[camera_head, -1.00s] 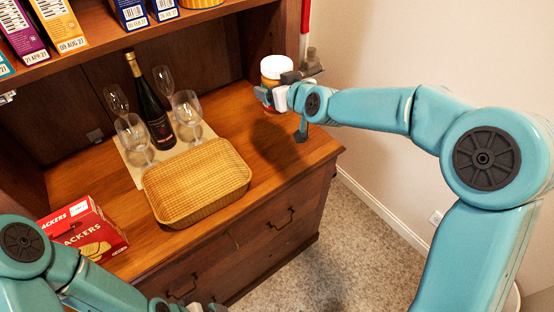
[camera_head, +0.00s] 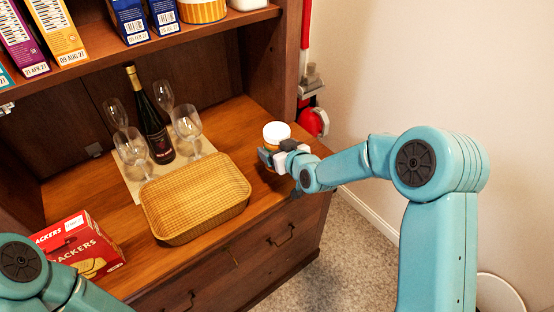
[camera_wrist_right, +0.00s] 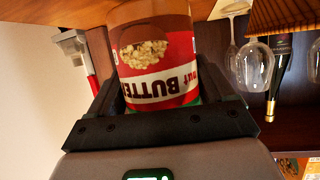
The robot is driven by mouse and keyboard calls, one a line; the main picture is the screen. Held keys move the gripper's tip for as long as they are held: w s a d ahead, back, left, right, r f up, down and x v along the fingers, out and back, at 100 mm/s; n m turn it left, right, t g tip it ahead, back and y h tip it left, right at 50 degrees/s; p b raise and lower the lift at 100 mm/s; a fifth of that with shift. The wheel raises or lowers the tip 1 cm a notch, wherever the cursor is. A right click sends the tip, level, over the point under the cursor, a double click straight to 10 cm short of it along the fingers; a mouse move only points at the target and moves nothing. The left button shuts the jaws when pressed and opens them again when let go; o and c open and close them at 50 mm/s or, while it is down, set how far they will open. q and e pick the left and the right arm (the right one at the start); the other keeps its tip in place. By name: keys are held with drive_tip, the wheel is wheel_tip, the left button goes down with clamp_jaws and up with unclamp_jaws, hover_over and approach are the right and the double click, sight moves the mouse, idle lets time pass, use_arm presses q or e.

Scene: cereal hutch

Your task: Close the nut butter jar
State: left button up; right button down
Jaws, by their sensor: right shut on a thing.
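The nut butter jar (camera_head: 277,134) has a white lid and stands at the right end of the hutch counter. Its red label with "BUTTER" fills the middle of the right wrist view (camera_wrist_right: 165,65), where it appears upside down. My right gripper (camera_head: 276,156) is shut around the jar's body, with a black finger on each side. The lid is on top of the jar in the head view, but I cannot tell how tightly it sits. My left arm (camera_head: 40,280) shows at the lower left; its gripper is out of the picture.
A wicker basket (camera_head: 195,195) sits on the counter left of the jar. Behind it a dark bottle (camera_head: 155,125) and several wine glasses (camera_head: 186,122) stand on a mat. A red cracker box (camera_head: 80,245) is at the left. Cereal boxes (camera_head: 55,30) line the shelf above.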

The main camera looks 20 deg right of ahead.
idle(0.3)
drive_tip(key=shift+f, duration=2.15)
drive_tip(key=shift+f, duration=0.2)
unclamp_jaws()
drive_tip(key=shift+r, duration=0.1)
drive_tip(key=shift+s+r, duration=0.1)
drive_tip(key=shift+s, duration=0.05)
drive_tip(key=b+v, duration=0.1)
drive_tip(key=v, duration=1)
drive_tip(key=shift+s, duration=0.3)
